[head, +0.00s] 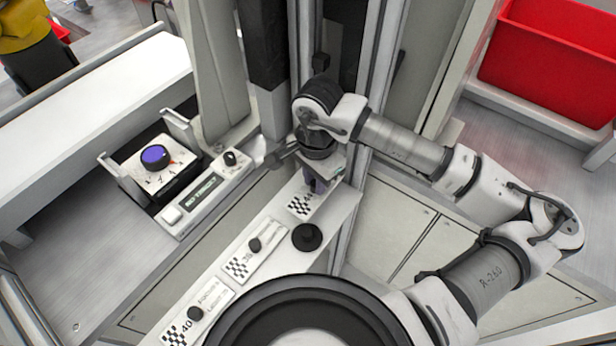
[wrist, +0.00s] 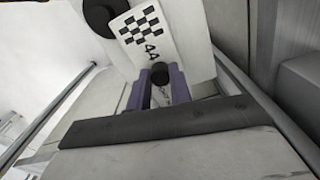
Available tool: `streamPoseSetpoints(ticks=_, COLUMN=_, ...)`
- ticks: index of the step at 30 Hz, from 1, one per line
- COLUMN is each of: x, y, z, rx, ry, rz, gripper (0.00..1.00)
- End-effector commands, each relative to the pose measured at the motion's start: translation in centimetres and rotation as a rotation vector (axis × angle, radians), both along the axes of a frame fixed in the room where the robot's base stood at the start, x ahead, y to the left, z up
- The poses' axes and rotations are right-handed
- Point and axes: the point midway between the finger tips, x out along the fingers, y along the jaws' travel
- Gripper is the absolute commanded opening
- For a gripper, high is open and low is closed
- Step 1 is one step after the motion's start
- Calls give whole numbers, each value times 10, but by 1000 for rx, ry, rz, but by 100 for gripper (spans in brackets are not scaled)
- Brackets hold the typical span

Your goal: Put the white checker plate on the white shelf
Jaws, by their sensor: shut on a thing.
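The white checker plate (head: 300,204) has a black-and-white check and a small black knob. It also shows in the wrist view (wrist: 145,30), with "44" printed on it. My gripper (head: 318,186) is at the plate's far end in the head view. In the wrist view its purple fingers (wrist: 159,78) are shut on the black knob. The plate is at the far end of a narrow white shelf (head: 335,205); I cannot tell whether it rests there or is slightly lifted. The gripper hides part of the plate.
Two similar checker plates (head: 250,247) (head: 197,312) lie nearer on the narrow shelf, beside a round black knob (head: 307,237). A box with a blue button (head: 156,156) stands in a holder at left. A long white ledge (head: 95,95) is behind it. A red bin (head: 550,60) is at upper right.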

Motion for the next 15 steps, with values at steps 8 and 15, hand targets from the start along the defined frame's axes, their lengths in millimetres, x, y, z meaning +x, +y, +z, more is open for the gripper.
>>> streamPoseSetpoints(ticks=8, x=10, y=15, z=-6, rx=3, ry=6, rz=-1, gripper=0)
streamPoseSetpoints(ticks=15, x=10, y=14, z=-33, rx=1, ry=2, rz=0, gripper=0)
